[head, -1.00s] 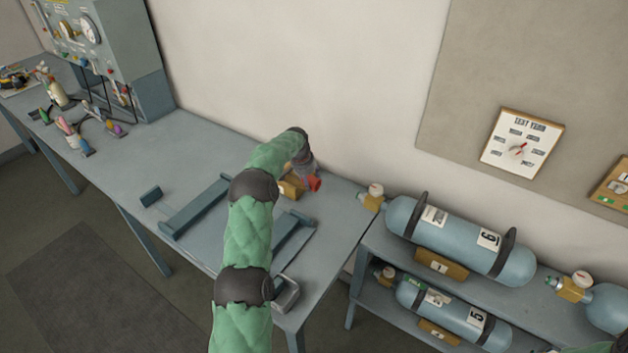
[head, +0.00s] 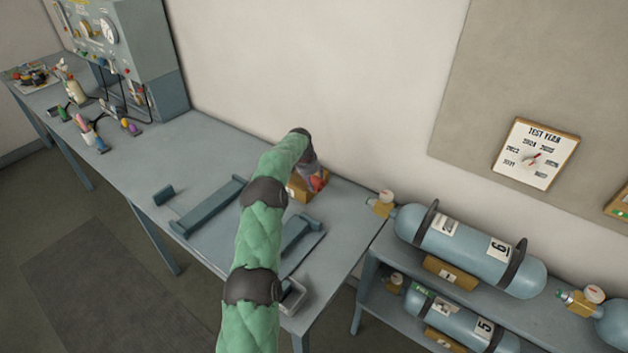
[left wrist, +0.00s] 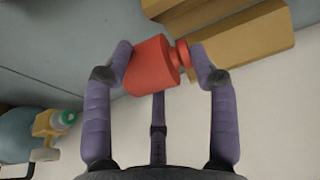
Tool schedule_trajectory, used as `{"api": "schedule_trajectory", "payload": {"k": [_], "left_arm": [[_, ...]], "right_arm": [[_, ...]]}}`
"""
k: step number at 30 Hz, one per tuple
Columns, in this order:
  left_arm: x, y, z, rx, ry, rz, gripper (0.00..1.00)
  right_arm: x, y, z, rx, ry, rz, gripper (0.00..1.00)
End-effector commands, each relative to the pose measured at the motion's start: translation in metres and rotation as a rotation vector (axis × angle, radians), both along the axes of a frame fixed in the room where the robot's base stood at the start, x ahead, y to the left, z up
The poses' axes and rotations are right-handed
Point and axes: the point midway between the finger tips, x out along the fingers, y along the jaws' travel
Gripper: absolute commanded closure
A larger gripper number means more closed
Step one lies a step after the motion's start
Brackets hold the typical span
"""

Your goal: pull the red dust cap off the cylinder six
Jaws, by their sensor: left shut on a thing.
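Cylinder six (head: 470,252), pale blue with a "6" label, lies on the top shelf of the rack. Its brass valve (head: 380,207) shows no red cap on it in the head view. The red dust cap (left wrist: 150,68) is between the purple fingers of my left gripper (left wrist: 162,62), which is shut on it. In the head view the left gripper (head: 313,178) and the cap (head: 317,184) are over or beside a wooden box (head: 296,188) at the bench's back right. Whether the cap touches the box is unclear. My right gripper is out of view.
Cylinder five (head: 460,322) lies on the lower shelf. Another cylinder (head: 613,322) is at the right edge. Cradle bars (head: 210,207) and a small metal tray (head: 293,297) are on the bench (head: 150,150). A gauge panel (head: 130,50) stands at its far left.

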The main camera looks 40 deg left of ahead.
Motion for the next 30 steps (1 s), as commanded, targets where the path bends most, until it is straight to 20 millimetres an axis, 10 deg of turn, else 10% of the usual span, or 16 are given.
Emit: {"api": "schedule_trajectory", "payload": {"k": [30], "left_arm": [[-0.001, 0.027, 0.0, 0.0, 0.0, 0.0, 0.7]], "right_arm": [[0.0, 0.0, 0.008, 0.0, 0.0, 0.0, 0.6]]}}
